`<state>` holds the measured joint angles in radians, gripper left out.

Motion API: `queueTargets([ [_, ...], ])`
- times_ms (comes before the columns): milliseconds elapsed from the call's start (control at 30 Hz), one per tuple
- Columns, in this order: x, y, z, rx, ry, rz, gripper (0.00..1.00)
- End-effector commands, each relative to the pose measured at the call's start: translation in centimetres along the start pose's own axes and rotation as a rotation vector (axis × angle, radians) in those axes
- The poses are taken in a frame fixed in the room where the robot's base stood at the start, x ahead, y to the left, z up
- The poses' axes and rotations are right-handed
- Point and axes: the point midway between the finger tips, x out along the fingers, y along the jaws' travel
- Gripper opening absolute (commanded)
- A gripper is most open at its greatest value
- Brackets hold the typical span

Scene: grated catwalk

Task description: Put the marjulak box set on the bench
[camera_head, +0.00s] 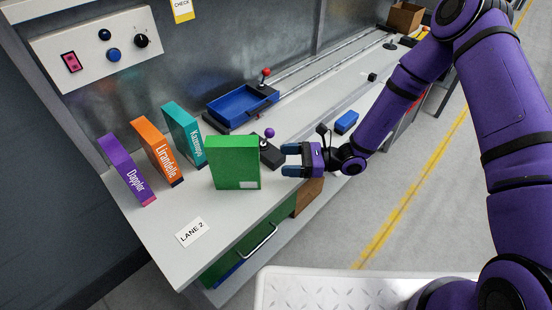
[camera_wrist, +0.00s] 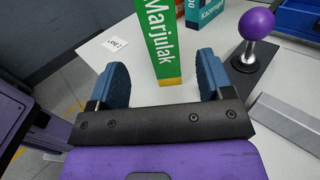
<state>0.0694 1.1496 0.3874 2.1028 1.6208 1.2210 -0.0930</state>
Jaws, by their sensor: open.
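The green marjulak box (camera_head: 234,163) stands upright on the white bench (camera_head: 225,212), near its front edge. In the wrist view its spine reads "Marjulak" (camera_wrist: 160,35) and faces me, with a yellow band at the bottom. My gripper (camera_head: 285,160) is open and empty, to the right of the box in the head view, with a small gap between them. In the wrist view the box's spine lies ahead, between the directions of the two blue fingertips (camera_wrist: 162,70). The fingers do not appear to touch it.
Dapplor (camera_head: 127,172), Lirandelle (camera_head: 159,153) and teal (camera_head: 184,134) boxes stand behind-left. A purple-knobbed lever (camera_head: 268,142) stands close behind the gripper. A blue tray (camera_head: 240,105) and a small blue block (camera_head: 346,122) lie farther back. The bench by the LANE 2 label (camera_head: 192,232) is clear.

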Motion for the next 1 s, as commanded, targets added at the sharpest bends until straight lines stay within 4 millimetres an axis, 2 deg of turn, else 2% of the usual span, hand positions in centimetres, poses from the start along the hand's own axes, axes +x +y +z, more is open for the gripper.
queueTargets([
  [333,-0.5,0.0,0.1,-0.003,0.0,0.003,0.73],
  [467,-0.9,0.0,1.4,-0.041,0.017,0.032,0.73],
  [667,-2.6,0.6,6.5,-0.202,0.098,0.161,0.73],
  [1000,-6.8,3.3,15.5,-0.507,0.302,0.398,0.73],
])
